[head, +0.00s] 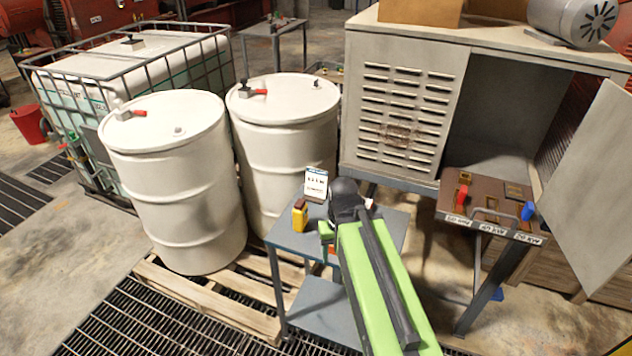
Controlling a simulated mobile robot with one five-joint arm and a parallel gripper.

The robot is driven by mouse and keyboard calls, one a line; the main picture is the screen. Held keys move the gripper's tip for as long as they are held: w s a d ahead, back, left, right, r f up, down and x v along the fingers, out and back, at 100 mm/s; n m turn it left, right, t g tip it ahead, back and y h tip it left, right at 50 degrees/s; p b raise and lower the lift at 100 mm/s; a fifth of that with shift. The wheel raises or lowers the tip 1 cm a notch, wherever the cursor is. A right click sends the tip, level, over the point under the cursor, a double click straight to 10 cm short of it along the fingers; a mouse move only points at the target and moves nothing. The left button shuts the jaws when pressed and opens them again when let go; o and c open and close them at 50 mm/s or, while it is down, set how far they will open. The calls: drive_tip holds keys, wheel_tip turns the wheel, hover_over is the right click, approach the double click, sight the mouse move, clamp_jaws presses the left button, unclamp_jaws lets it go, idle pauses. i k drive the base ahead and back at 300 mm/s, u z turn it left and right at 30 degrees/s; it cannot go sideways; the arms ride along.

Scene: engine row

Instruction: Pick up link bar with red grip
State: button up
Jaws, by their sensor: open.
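Two small pieces with red grips lie on the white drums: a pale grey one (122,113) on the left drum's lid and a dark one (246,91) on the right drum's lid. I cannot tell which of them, if either, is the link bar. My gripper (346,196), at the far end of my green arm, is over the small blue-grey table (290,238), to the right of and apart from both drums. It is open, but its fingertips are mostly hidden by the wrist. A small orange-red patch shows beside my arm, partly covered.
A yellow bottle (299,215) and a white labelled box (316,185) stand on the small table near my gripper. Right is a panel (490,203) with red and blue levers, below an open-doored cabinet (405,100). A caged tank (75,95) stands left.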

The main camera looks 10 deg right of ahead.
sight(461, 195)
drive_tip(key=z, duration=1.55)
